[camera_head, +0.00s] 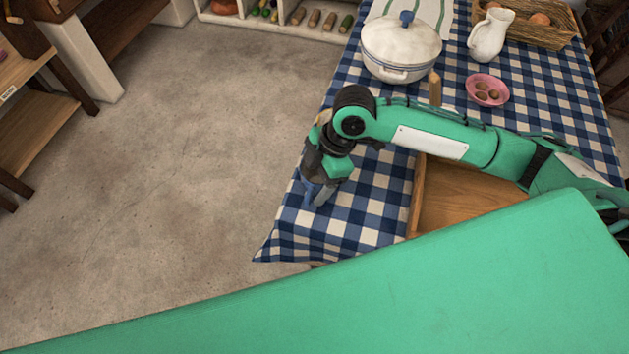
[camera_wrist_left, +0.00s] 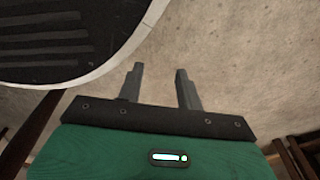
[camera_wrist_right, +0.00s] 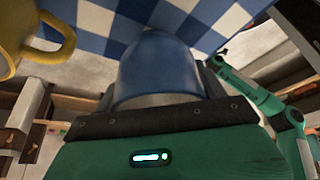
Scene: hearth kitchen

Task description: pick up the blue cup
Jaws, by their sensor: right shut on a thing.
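The blue cup (camera_wrist_right: 160,65) fills the middle of the right wrist view, between the fingers of my right gripper (camera_wrist_right: 160,95). In the head view the right gripper (camera_head: 321,192) points down near the left edge of the checked table, and a small part of the blue cup (camera_head: 309,190) shows beside its fingers. The gripper is shut on the cup. I cannot tell whether the cup touches the cloth. My left gripper (camera_wrist_left: 160,75) shows only in the left wrist view, its two fingers apart with nothing between them, above the floor.
A yellow mug (camera_wrist_right: 20,45) is close to the cup in the right wrist view. A wooden tray (camera_head: 465,200) lies under my right arm. A white pot (camera_head: 400,50), pink bowl (camera_head: 501,92), white jug (camera_head: 490,35) and basket (camera_head: 555,37) stand farther back.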

